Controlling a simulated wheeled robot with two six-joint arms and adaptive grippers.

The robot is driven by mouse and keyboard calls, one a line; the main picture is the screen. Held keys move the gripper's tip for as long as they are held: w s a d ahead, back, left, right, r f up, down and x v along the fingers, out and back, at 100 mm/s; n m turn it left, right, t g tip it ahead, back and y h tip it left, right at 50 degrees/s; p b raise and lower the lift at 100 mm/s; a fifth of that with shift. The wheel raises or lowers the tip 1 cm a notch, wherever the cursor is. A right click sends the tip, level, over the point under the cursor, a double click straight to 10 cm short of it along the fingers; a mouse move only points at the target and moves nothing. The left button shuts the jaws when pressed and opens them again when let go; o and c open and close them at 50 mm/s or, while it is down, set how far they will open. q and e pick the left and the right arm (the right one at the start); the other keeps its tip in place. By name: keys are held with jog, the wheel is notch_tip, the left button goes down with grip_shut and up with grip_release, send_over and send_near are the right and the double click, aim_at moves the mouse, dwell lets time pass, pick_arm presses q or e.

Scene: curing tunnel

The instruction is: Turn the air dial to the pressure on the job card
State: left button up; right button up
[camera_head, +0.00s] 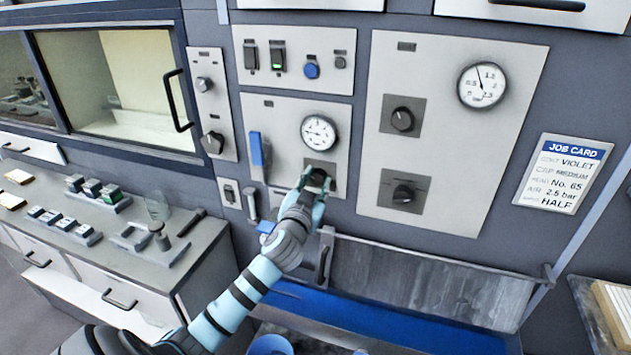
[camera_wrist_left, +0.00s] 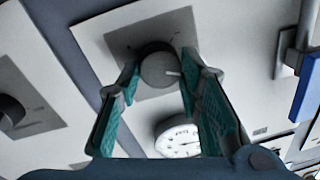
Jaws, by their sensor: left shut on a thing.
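The job card (camera_head: 563,175) hangs on the wall at the right of the head view. Its air line reads 2.5 bar, with VIOLET, MEDIUM, No. 65 and HALF on the other lines. A round gauge (camera_head: 318,133) sits on the middle panel, its figures too small to read. Just below it my left gripper (camera_head: 315,180) is shut on a black dial (camera_head: 319,177), partly hidden by the fingers. In the left wrist view the dial (camera_wrist_left: 159,66), with a pale pointer mark, sits between the green finger pads. My right gripper is not in view.
The right panel has a larger gauge (camera_head: 482,85) and two black knobs (camera_head: 402,119) (camera_head: 404,194). A blue lever (camera_head: 256,149) stands left of the held dial. Switches line the panel above. A counter with small blocks (camera_head: 92,187) is at the left.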

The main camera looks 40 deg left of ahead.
pick_arm(q)
jog(key=m+p, duration=0.1)
jog(key=m, duration=0.5)
jog(key=shift+p, duration=0.3)
jog(key=m, duration=0.3)
jog(key=m+p, duration=0.1)
jog(key=m, duration=0.2)
jog(key=shift+f+m+t+h+p, duration=0.2)
jog(key=shift+m+t+h+p, duration=0.1)
jog(key=shift+m+t+h, duration=0.1)
jog(key=o, duration=1.2)
jog(key=shift+c, duration=0.2)
jog(key=shift+d, duration=0.1)
jog(key=v, duration=1.1)
jog(key=shift+s+d, duration=0.15)
jog(key=shift+s, duration=0.25)
